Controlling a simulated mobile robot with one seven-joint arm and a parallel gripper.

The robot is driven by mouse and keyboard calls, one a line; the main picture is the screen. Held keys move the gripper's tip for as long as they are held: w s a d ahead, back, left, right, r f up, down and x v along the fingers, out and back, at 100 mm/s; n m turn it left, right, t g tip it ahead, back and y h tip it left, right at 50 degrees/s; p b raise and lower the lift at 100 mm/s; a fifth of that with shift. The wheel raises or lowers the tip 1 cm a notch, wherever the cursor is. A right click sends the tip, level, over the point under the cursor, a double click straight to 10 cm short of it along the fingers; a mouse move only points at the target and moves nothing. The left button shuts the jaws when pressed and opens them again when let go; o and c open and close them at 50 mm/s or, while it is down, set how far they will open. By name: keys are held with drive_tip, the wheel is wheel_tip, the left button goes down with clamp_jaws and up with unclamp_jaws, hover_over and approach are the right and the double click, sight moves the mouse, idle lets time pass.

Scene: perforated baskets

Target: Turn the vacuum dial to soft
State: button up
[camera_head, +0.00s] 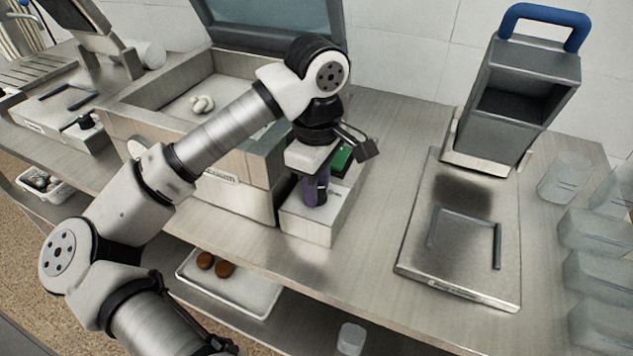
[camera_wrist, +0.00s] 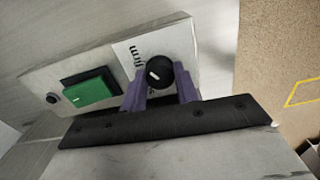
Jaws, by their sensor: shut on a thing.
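The vacuum dial (camera_wrist: 159,72) is a round black knob with a white pointer mark, on a white label with partly hidden lettering. My gripper (camera_wrist: 161,86) has purple fingers, one on each side of the dial, and is shut on it. In the head view my gripper (camera_head: 314,192) points down at the control box (camera_head: 322,226) on the front right of the vacuum machine (camera_head: 237,197), and the dial is hidden there. I cannot read which setting the pointer marks.
A green button (camera_wrist: 91,90) and a small black knob (camera_wrist: 52,98) sit beside the dial on the same panel. A flat metal device (camera_head: 462,235) and clear containers (camera_head: 596,235) stand to the right.

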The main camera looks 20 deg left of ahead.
drive_tip(key=shift+f+n+b, duration=0.25)
drive_tip(key=shift+n+b, duration=0.15)
drive_tip(key=shift+b, duration=0.4)
drive_tip(key=shift+c, duration=0.4)
drive_tip(key=shift+n+b, duration=0.4)
drive_tip(key=shift+b, duration=0.05)
drive_tip(key=shift+r+n+b, duration=0.3)
drive_tip(key=shift+n+b, duration=0.15)
drive_tip(key=shift+n, duration=0.25)
drive_tip(key=o, duration=1)
drive_tip(key=shift+c, duration=0.2)
drive_tip(key=shift+r, duration=0.1)
wheel_tip(320, 180, up, 14)
drive_tip(key=shift+f, duration=0.2)
